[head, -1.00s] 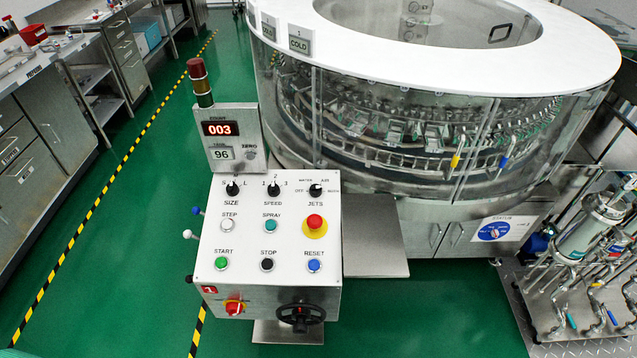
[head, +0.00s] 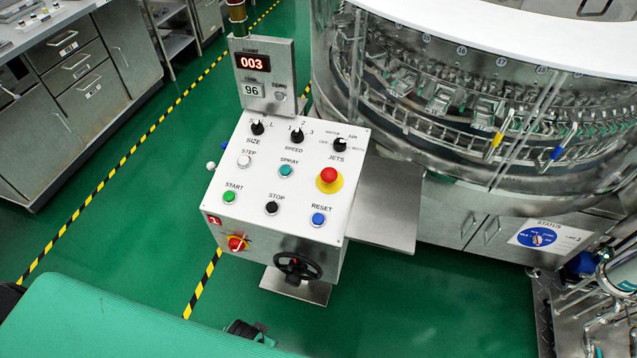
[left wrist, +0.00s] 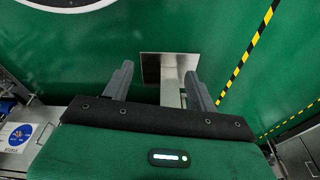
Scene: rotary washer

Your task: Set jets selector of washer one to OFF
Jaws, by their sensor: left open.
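The control panel (head: 225,165) of the washer stands in the middle of the head view. Its black JETS selector (head: 340,145) is at the top right of the sloped white face, with OFF, WATER, AIR and BOTH labels around it. The pointer seems turned to the right, toward AIR or BOTH; it is too small to tell which. My green left arm (head: 130,322) comes in at the bottom left of the head view. In the left wrist view my left gripper (left wrist: 160,88) is open, with nothing between its fingers. My right gripper is not in view.
The panel also carries SIZE (head: 257,128) and SPEED (head: 297,136) selectors, a red mushroom button (head: 328,175) and several push buttons. A handwheel (head: 298,266) is on its front. The round glass-walled washer (head: 470,110) stands behind right. Green floor lies clear left of the panel.

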